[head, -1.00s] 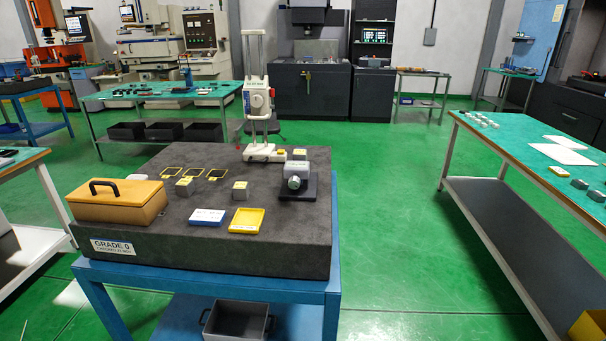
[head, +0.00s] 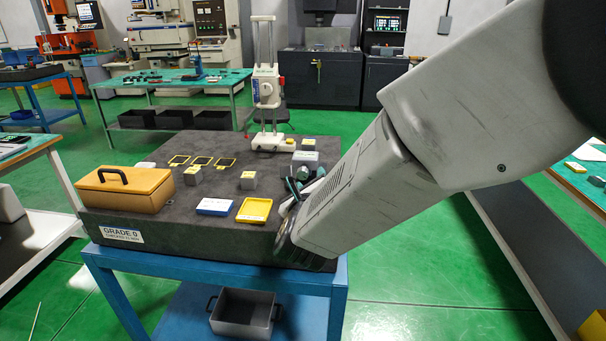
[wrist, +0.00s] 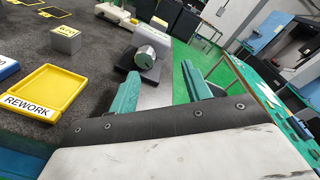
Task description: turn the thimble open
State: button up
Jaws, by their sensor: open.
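The thimble is a short silver knurled cylinder (wrist: 146,56) on the front of a grey block (head: 306,158), which sits on a dark base at the right end of the granite plate. In the head view my arm and fingers hide much of it. My gripper (wrist: 160,70) is open, with its two teal fingers apart and nothing between them. The fingers point toward the thimble from the near side; the thimble appears beyond the left fingertip, apart from it. My gripper also shows in the head view (head: 305,183), low over the plate's right front edge.
On the granite plate (head: 190,233) stand a yellow tray (head: 254,210), a blue-and-white box (head: 214,207), a lidded orange case (head: 124,188) and small grey blocks. A white height gauge (head: 266,90) stands behind. Green floor is free right of the plate.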

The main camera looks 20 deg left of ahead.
aim_at(303, 176)
jog(key=shift+s+a+f+m+t, duration=0.4)
jog(key=shift+s+a+f+m, duration=0.4)
jog(key=shift+a+m, duration=0.15)
jog(key=shift+w+a+h, duration=0.15)
jog(key=shift+h, duration=0.15)
jog(key=x, duration=0.7)
jog(key=shift+w+r, duration=0.15)
jog(key=c, duration=1)
